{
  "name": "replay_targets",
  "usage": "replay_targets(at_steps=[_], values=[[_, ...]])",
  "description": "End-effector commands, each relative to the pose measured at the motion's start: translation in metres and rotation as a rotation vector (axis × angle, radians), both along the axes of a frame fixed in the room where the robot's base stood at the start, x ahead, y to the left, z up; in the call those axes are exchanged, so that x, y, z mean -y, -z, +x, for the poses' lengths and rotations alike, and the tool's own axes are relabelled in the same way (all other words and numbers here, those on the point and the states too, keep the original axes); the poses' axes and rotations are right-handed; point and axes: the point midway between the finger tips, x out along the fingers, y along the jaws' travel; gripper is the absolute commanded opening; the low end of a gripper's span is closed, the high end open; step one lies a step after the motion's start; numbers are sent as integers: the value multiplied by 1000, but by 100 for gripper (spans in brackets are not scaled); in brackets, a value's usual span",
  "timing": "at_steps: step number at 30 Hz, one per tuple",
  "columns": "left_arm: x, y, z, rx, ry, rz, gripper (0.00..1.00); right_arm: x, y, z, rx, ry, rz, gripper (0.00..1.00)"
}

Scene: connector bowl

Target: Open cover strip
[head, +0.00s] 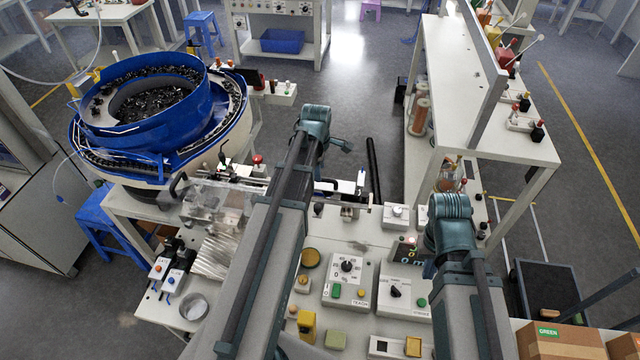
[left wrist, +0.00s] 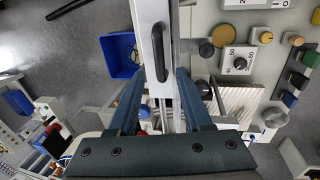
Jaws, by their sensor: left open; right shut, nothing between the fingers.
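The cover strip (left wrist: 152,30) is a long pale bar with a black handle (left wrist: 160,55), running up the middle of the left wrist view. My left gripper (left wrist: 158,76) is open there, one finger on either side of the strip, with the handle between the fingertips. I cannot tell whether the fingers touch it. In the head view my left arm hides the left gripper and much of the strip. My right gripper (head: 430,268) shows only partly below its wrist, shut and empty, near the control boxes. It is apart from the strip.
A blue bowl feeder (head: 150,100) full of dark parts stands at the back left. Control boxes with a dial (head: 348,266) and buttons cover the front of the bench. A white shelf bench (head: 490,110) stands right.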

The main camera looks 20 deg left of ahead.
Motion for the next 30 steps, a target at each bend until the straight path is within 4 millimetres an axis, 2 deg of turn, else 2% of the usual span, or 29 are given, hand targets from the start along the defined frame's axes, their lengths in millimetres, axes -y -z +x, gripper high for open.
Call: replay_targets(at_steps=[1,6,18,20,27,30], values=[[-1,15,2,0,0,0,50,0,15,0,0,1,0,0],[-2,33,6,0,0,0,50,0,33,0,1,-2,-1,0],[-2,37,7,0,0,0,50,0,37,0,0,-5,-1,0],[-2,37,7,0,0,0,42,0,37,0,0,-5,-1,0],[-2,37,7,0,0,0,0,0,37,0,0,-5,-1,0],[-2,37,7,0,0,0,0,0,38,0,0,-5,-1,0]])
